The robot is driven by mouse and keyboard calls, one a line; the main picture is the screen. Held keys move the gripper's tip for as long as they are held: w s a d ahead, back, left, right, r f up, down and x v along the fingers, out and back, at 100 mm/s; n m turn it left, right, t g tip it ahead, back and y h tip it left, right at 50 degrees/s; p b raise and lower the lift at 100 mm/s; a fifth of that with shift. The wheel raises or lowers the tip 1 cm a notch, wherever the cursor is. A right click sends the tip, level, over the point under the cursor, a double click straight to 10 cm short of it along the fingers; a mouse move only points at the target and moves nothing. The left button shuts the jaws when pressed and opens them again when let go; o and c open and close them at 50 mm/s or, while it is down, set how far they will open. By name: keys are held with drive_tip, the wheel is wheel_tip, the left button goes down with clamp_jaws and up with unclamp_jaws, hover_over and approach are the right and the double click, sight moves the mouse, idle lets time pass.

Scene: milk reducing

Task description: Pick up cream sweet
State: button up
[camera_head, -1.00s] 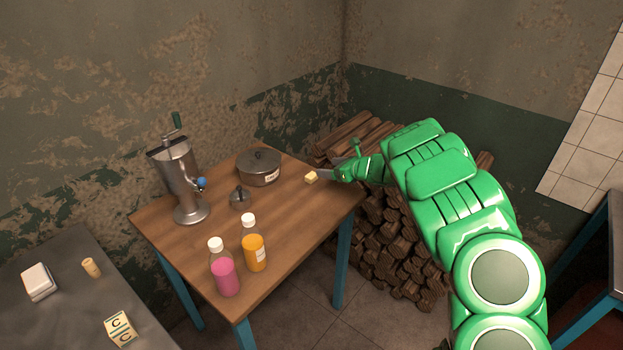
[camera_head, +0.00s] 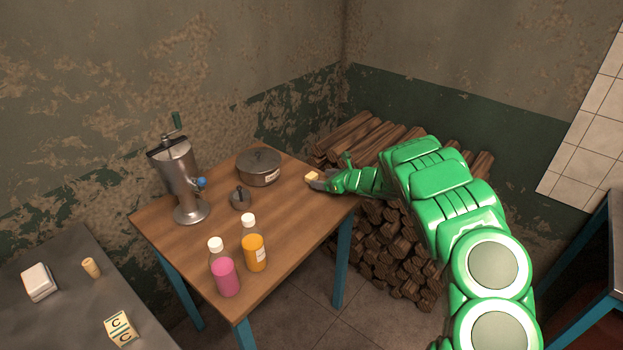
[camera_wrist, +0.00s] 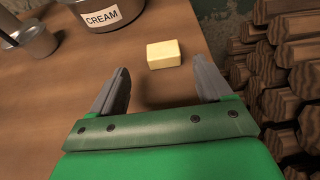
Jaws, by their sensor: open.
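The cream sweet, a small pale-yellow block (camera_head: 312,176), lies on the wooden table (camera_head: 205,245) near its right back edge. In the wrist view the same block (camera_wrist: 164,54) sits just beyond my fingertips, roughly centred between them. My gripper (camera_head: 318,184) is low over the table by the block. In the wrist view its two grey fingers (camera_wrist: 160,82) are spread wide with nothing between them. The block rests flat and no finger is seen touching it.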

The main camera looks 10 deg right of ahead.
sight(315, 177)
drive_tip(key=shift+w+x, duration=0.25)
drive_tip(key=shift+x, duration=2.15)
drive_tip(key=shift+d+r, duration=0.1)
drive_tip(key=shift+d, duration=0.1)
drive_tip(key=shift+c, duration=0.3)
drive_tip(key=c, duration=1.1)
drive_tip(key=shift+o, duration=0.2)
drive_tip(key=shift+r, duration=0.1)
drive_tip(key=shift+r, duration=0.5)
drive_tip(key=s+r, duration=1.1)
drive_tip(key=s, duration=0.3)
drive_tip(key=shift+d+r, duration=0.2)
drive_tip(key=shift+r, duration=0.2)
